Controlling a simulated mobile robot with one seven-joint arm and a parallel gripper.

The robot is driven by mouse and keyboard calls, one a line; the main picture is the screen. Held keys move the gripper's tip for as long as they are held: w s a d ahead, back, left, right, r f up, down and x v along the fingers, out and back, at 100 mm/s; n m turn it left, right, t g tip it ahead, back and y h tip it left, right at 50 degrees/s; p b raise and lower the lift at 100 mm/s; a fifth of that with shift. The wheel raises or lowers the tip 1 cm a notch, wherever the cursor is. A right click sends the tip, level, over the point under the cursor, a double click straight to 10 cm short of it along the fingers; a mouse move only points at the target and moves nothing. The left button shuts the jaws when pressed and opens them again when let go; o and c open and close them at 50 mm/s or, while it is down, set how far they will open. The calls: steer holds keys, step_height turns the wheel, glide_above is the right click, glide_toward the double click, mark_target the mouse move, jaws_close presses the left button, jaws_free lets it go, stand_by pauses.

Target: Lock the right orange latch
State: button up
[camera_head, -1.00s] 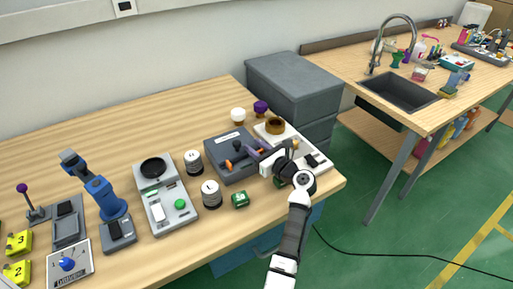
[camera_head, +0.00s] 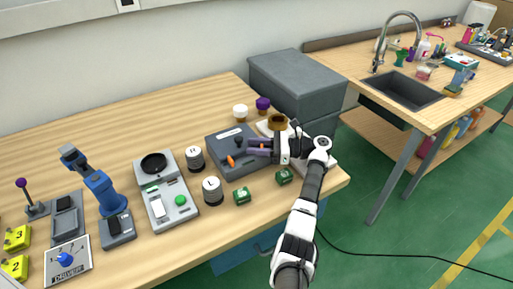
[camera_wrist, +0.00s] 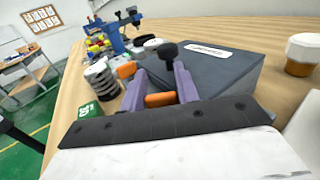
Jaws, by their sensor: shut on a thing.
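The dark grey case (camera_head: 237,168) with a white label and a black knob (camera_head: 238,140) sits near the right end of the wooden table. One orange latch (camera_head: 230,160) shows at its front left in the head view. In the wrist view this farther latch (camera_wrist: 126,69) lies outside my left finger. The right orange latch (camera_wrist: 160,99) sits between my two purple fingers, at the case's front edge. My gripper (camera_wrist: 161,82), also in the head view (camera_head: 256,147), is shut on this right latch. The fingers hide it in the head view.
Green cubes (camera_head: 284,176) and striped cylinders (camera_head: 212,191) stand in front and left of the case. White (camera_head: 240,112) and purple (camera_head: 263,104) capped jars stand behind.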

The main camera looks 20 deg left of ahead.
steer(key=shift+n+g, duration=0.4)
steer(key=shift+g, duration=0.2)
steer(key=o, duration=0.7)
steer(key=shift+r, duration=0.15)
step_height(320, 180, up, 20)
steer(key=b, duration=0.3)
steer(key=shift+b, duration=0.35)
